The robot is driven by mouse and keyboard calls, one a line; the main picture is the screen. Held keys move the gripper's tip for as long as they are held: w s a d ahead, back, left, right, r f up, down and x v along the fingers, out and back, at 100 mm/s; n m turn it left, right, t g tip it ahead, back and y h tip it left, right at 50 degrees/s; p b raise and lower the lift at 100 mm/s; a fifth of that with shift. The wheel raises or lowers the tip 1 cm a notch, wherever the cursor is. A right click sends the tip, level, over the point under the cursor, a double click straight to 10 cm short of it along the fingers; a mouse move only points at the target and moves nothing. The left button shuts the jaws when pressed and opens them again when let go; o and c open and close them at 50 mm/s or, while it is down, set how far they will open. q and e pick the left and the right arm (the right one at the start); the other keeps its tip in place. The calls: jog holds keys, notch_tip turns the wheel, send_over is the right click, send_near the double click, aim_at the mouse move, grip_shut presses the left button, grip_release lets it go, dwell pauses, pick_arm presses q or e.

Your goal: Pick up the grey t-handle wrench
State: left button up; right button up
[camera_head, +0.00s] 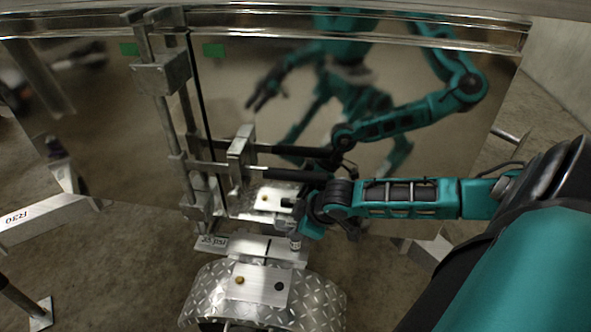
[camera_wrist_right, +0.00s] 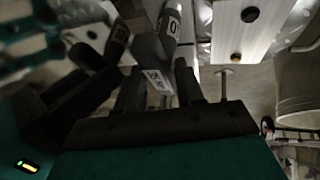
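The grey t-handle wrench (camera_head: 295,241) appears to be the small grey shaft with a white label below my right gripper (camera_head: 289,214) in the head view. In the right wrist view a grey shaft (camera_wrist_right: 169,30) with a white "0" label runs down between my two black fingers (camera_wrist_right: 159,76), with another white label near the fingertips. The fingers stand apart, one on each side of it. Whether they press on it is too dark to tell. My left gripper is seen only as a reflection in the polished wall.
The mirror-like trailer wall (camera_head: 90,120) stands close behind my right gripper and reflects my arms. A metal latch post (camera_head: 172,120) stands to the left. A diamond-plate fender (camera_head: 212,292) lies below. A beam marked R30 (camera_head: 40,219) extends at left.

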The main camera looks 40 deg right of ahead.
grip_shut()
pick_arm(q)
jog(key=shift+s+f, duration=0.15)
jog(key=shift+f, duration=0.15)
pick_arm(e)
jog(key=shift+s, duration=0.1)
